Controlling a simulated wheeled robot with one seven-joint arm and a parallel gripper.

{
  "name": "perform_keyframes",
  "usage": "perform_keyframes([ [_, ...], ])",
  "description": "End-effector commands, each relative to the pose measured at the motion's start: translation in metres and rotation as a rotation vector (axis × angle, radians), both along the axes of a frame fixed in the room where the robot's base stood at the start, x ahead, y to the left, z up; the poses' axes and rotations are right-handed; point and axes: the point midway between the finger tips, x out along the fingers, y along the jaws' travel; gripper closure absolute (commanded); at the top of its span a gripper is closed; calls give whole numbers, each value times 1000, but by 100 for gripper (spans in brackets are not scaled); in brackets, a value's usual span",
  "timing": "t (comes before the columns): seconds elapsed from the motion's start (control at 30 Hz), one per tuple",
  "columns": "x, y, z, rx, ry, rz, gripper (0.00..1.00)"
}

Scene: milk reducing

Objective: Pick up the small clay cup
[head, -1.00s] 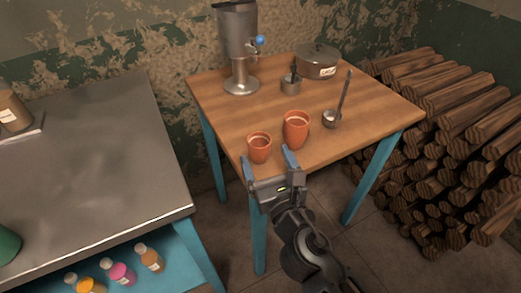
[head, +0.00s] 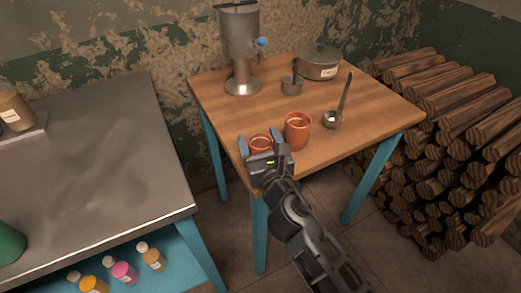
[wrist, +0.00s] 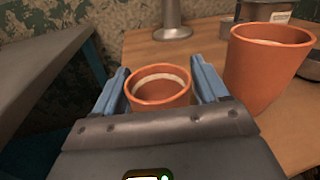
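The small clay cup (head: 260,141) is orange-brown and stands upright near the front left corner of the wooden table; my gripper hides its lower part in the head view. In the wrist view the small cup (wrist: 160,88) lies between the two blue fingers. My gripper (wrist: 160,90) is open around it, with a narrow gap visible at each side of the cup. In the head view my gripper (head: 262,145) is at the table's front edge. A larger clay cup (head: 298,130) stands just right of the small cup and right of my right finger (wrist: 265,68).
The wooden table (head: 220,108) also holds a metal dispenser (head: 240,45), a small metal cup (head: 291,84), a ladle (head: 334,119) and a lidded pot (head: 318,64). A metal counter (head: 90,165) is at left. Stacked logs (head: 455,145) are at right.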

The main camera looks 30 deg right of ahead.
Motion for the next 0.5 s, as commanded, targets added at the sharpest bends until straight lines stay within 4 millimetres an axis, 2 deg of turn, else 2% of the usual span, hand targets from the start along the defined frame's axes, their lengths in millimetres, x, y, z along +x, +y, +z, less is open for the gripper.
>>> perform_keyframes([
  [0.07, 0, 0, 0, 0, 0, 0, 35],
  [0.4, 0, 0, 0, 0, 0, 0, 68],
  [0.5, 0, 0, 0, 0, 0, 0, 69],
])
